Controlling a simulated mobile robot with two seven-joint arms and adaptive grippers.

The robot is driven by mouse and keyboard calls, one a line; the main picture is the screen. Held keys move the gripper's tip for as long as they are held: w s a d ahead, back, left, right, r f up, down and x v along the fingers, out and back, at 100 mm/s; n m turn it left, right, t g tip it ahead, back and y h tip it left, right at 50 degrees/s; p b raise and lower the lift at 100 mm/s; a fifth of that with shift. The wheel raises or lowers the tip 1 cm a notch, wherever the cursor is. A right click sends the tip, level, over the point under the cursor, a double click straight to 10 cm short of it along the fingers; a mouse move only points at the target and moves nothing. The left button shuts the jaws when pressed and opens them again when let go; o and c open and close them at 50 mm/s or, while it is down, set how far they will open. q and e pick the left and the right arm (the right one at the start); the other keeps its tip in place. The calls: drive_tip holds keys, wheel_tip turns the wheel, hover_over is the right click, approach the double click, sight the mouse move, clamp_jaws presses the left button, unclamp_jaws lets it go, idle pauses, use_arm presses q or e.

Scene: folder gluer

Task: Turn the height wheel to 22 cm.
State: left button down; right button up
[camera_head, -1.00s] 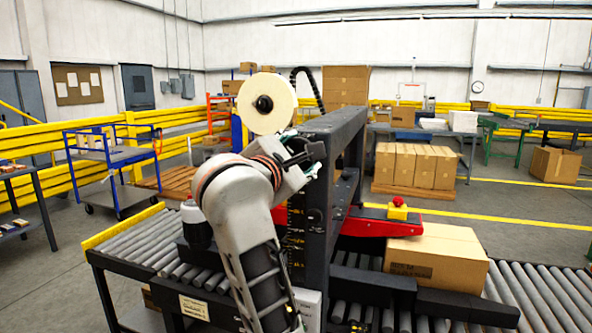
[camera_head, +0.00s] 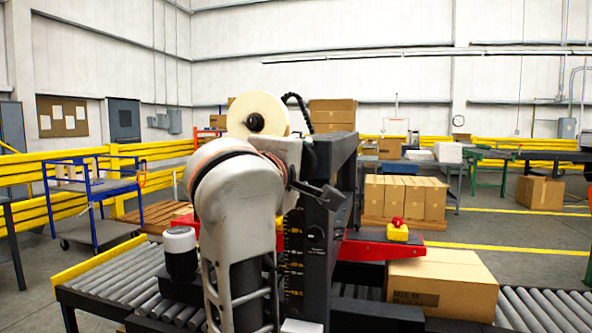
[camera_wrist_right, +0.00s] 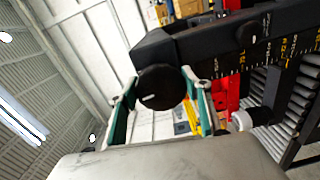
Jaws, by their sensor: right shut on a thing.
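The height wheel (camera_wrist_right: 158,87) is a round black knob with a short white mark on its face, at the top of the machine's post in the right wrist view. My right gripper (camera_wrist_right: 160,92) has its two teal-lined fingers on either side of the wheel and is shut on it. In the head view my right gripper (camera_head: 306,172) is at the top of the dark post (camera_head: 318,255), and my arm hides the wheel there. A yellow-marked height scale (camera_head: 293,250) runs down the post. Its reading is too small to tell. My left gripper is not in view.
A large tape roll (camera_head: 258,113) stands behind my arm. A carton (camera_head: 440,283) sits on the rollers at the right, near a red arm with a yellow box and red button (camera_head: 397,231). A black cylinder with a white top (camera_head: 180,252) stands left of my arm.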

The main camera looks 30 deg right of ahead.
drive_tip(key=shift+r+m, duration=0.1)
drive_tip(key=shift+m, duration=0.3)
drive_tip(key=o, duration=1.1)
